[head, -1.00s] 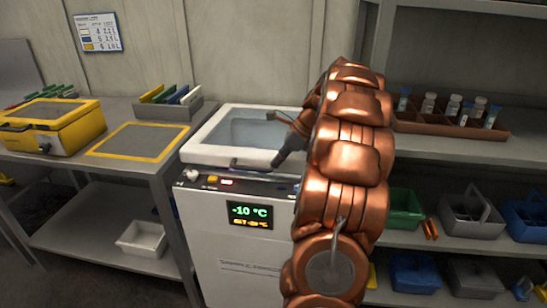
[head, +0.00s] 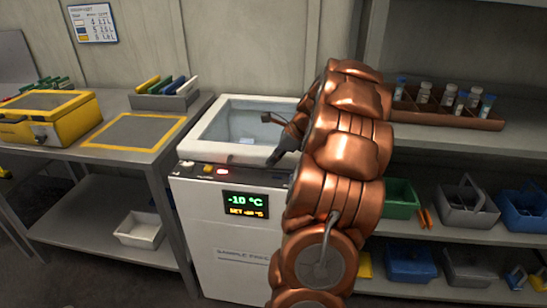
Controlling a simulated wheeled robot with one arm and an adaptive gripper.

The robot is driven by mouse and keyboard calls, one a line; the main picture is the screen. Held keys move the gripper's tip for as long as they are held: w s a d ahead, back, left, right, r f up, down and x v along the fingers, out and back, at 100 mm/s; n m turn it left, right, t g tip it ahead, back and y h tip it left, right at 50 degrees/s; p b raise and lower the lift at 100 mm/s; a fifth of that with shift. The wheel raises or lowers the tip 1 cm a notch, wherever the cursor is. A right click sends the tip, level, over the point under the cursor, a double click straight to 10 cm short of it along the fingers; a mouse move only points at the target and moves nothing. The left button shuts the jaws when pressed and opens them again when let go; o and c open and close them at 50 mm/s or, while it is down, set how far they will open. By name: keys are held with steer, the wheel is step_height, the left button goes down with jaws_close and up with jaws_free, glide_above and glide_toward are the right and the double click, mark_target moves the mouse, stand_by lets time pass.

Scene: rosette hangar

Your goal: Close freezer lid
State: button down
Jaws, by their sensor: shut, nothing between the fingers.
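The white sample freezer (head: 235,240) stands in the middle, its front display reading -10 °C. Its lid (head: 212,122), a pale frame around a clear pane, lies roughly flat over the top, and the grey interior shows through it. I cannot tell whether its front edge is fully seated. My dark gripper (head: 273,160) is shut and empty, pointing down and left at the lid's front right part. I cannot tell whether it touches the lid. My copper arm hides the right side of the freezer and lid.
A grey bench to the left holds a yellow case (head: 48,115), a yellow-framed mat (head: 135,132) and a grey rack (head: 165,100). Shelves to the right hold a brown vial tray (head: 450,113) and several coloured bins. A white bin (head: 140,230) sits on the bench's lower shelf.

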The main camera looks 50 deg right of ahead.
steer(key=p+v, duration=0.2)
steer(key=v, duration=1.2)
steer(key=shift+w, duration=0.25)
steer(key=shift+d+r, duration=0.1)
steer(key=shift+r, duration=0.05)
